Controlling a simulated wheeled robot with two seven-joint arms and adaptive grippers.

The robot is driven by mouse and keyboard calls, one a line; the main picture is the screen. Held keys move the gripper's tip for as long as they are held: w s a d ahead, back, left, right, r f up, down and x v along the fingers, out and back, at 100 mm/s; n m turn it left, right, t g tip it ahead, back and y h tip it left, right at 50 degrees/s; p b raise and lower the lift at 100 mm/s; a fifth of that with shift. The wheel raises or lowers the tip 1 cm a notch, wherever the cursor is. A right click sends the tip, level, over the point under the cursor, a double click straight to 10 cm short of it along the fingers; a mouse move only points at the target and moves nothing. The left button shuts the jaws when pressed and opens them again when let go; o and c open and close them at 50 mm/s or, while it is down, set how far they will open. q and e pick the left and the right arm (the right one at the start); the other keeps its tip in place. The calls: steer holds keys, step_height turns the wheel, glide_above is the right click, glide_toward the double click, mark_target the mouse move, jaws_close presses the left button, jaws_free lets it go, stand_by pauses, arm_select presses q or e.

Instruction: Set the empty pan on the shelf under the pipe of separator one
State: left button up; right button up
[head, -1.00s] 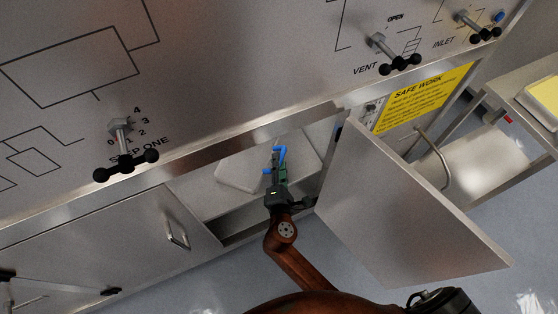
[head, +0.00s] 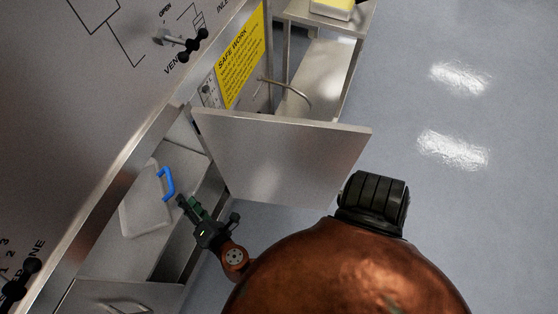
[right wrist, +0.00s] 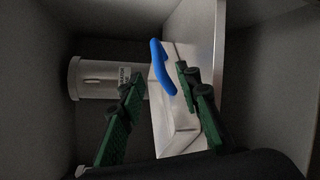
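The pan (head: 148,203) is a pale metal box with a blue handle (head: 167,184). It sits on the shelf (head: 186,224) inside the open cabinet. The pan (right wrist: 172,128) and blue handle (right wrist: 161,68) also show in the right wrist view. A pale pipe (right wrist: 98,80) with a printed label runs beside the pan in that picture; I cannot tell whether its mouth is right over the pan. My right gripper (head: 185,202) is at the cabinet opening, just short of the handle. Its green fingers (right wrist: 160,80) are apart, with no grip on the handle visible. My left gripper is out of view.
The open cabinet door (head: 285,155) stands to the right of the gripper. A yellow safety sign (head: 240,57) and a bent metal handle (head: 288,88) are behind it. A steel table (head: 322,70) stands at the back. The floor (head: 480,200) at the right is clear.

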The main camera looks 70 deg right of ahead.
steer(key=s+d+f+m+g+y, duration=0.1)
steer(key=s+d+f+m+g, duration=0.5)
steer(key=s+f, duration=0.45)
steer(key=s+d+f+m+g, duration=0.3)
steer(key=s+d+f+m, duration=0.1)
steer(key=s+d+f, duration=0.6)
steer(key=s+a+f+m+g+y, duration=0.1)
steer(key=s+f+m+g+y, duration=0.1)
steer(key=s, duration=0.8)
steer(key=s+a+f+m+g+y, duration=0.2)
steer(key=s+f+m, duration=0.3)
steer(key=s, duration=0.5)
steer(key=shift+a+m+g+y, duration=0.3)
steer(key=shift+g+y, duration=0.4)
steer(key=shift+g, duration=0.2)
steer(key=shift+s, duration=0.1)
